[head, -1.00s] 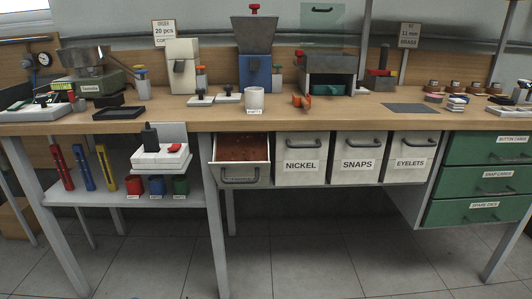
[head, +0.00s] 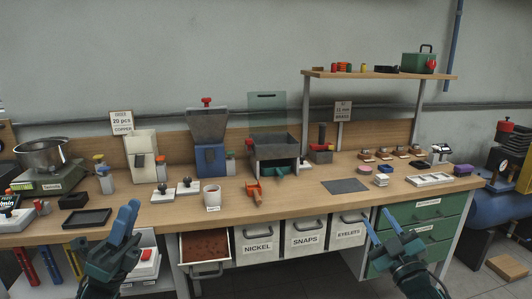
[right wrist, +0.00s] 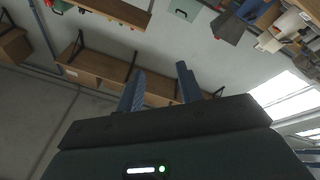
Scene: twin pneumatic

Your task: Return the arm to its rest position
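My left gripper (head: 124,222) is at the lower left of the head view, in front of the workbench's front edge. Its blue fingers look close together, and I cannot tell whether they touch. My right gripper (head: 382,228) is at the lower right of the head view, in front of the green drawers. In the right wrist view its two blue fingers (right wrist: 158,88) stand apart with nothing between them. Neither gripper touches anything on the bench that I can see.
The workbench (head: 310,195) holds a white cup (head: 212,196), an orange tool (head: 254,190), a blue hopper machine (head: 210,158) and a dark mat (head: 345,186). An open drawer (head: 205,248) with brown contents juts out below the bench. A blue tank (head: 485,210) stands at the right.

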